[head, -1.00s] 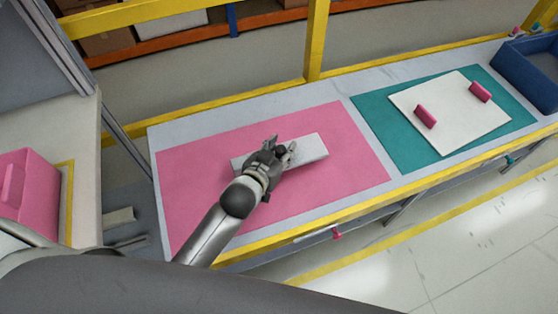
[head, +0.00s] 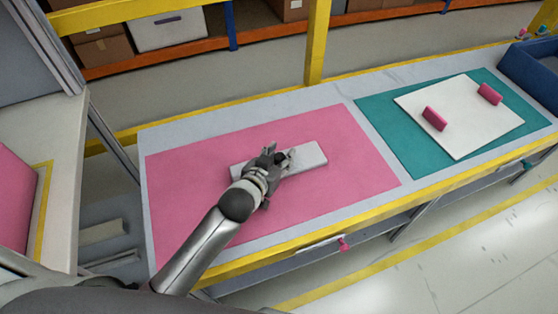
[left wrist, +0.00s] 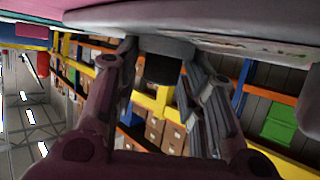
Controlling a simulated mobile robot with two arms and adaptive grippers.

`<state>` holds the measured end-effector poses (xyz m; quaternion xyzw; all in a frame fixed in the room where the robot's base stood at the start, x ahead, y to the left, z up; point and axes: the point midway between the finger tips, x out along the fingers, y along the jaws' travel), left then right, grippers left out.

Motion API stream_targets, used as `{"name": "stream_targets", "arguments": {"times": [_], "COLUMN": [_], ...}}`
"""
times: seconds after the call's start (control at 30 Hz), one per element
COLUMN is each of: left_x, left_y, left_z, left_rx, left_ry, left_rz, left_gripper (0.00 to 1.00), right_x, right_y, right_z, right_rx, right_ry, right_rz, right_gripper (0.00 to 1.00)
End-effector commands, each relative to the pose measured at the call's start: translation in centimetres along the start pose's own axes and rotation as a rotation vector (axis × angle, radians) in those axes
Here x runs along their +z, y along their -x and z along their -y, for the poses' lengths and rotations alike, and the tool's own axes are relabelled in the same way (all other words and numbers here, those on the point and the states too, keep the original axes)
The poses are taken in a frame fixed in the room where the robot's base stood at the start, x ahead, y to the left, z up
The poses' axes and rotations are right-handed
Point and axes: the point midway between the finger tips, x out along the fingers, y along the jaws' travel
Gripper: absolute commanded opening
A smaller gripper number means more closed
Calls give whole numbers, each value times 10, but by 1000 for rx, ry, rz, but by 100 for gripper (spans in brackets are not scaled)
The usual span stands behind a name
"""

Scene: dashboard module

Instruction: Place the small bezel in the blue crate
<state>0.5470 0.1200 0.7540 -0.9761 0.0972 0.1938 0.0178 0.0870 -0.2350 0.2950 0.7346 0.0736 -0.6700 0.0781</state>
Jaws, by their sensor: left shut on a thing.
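The small bezel (head: 310,156) is a pale, narrow bar on or just over the pink mat (head: 200,150); whether it touches the mat is unclear. My left gripper (head: 273,158) comes down on its middle and hides that part. In the left wrist view my left gripper (left wrist: 160,70) has its fingers on either side of a dark grey block (left wrist: 163,67) below a pale surface, seemingly the bezel's grip. The blue crate (head: 525,72) stands at the far right end of the bench, cut off by the picture's edge. My right gripper is not in view.
A white panel (head: 465,130) with two pink handles lies on a teal mat (head: 400,125), between the pink mat and the crate. A yellow post (head: 317,45) rises behind the bench. A yellow strip (head: 330,235) edges the bench front.

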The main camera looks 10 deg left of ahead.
Motion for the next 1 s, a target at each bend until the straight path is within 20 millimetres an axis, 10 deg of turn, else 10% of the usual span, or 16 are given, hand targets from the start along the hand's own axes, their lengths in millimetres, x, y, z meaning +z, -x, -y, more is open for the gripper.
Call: {"name": "stream_targets", "arguments": {"times": [0.3, 0.33, 0.5, 1.0], "left_x": [1, 2, 2, -1], "left_y": [-1, -1, 0, 19], "left_z": [0, 0, 0, 0], "left_rx": [-1, -1, -1, 0], "left_ry": [0, 0, 0, 0], "left_rz": [-1, 1, 1, 1], "left_gripper": [8, 41, 60, 60], "right_x": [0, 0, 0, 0], "right_y": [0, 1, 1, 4], "right_z": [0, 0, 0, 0], "right_rx": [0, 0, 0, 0], "right_ry": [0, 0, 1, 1], "right_rz": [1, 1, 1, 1], "right_gripper": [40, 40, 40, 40]}}
